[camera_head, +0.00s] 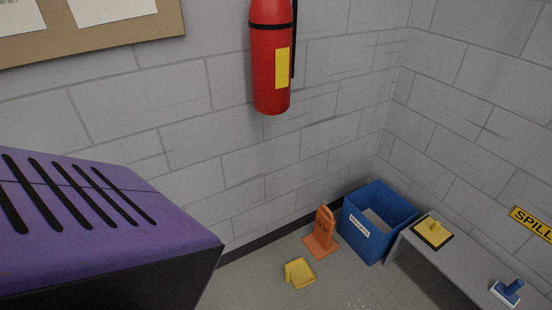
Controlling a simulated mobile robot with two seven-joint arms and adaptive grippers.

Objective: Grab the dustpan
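A small yellow pan-like piece (300,273) with a raised end lies on the floor, in front of an orange stand. It looks like a dustpan. A second yellow piece (433,231) with an upright grip lies on a dark-edged square on the grey bench at the right; its exact kind is hard to tell. Neither of my grippers is in view, and nothing is seen touching either yellow piece.
A blue bin (378,221) stands beside the orange stand (321,234) and the grey bench (465,264). A blue-handled tool (508,291) lies on the bench. A purple slotted housing (100,215) blocks the lower left. A red extinguisher (270,60) hangs on the wall. Pale specks lie on the floor.

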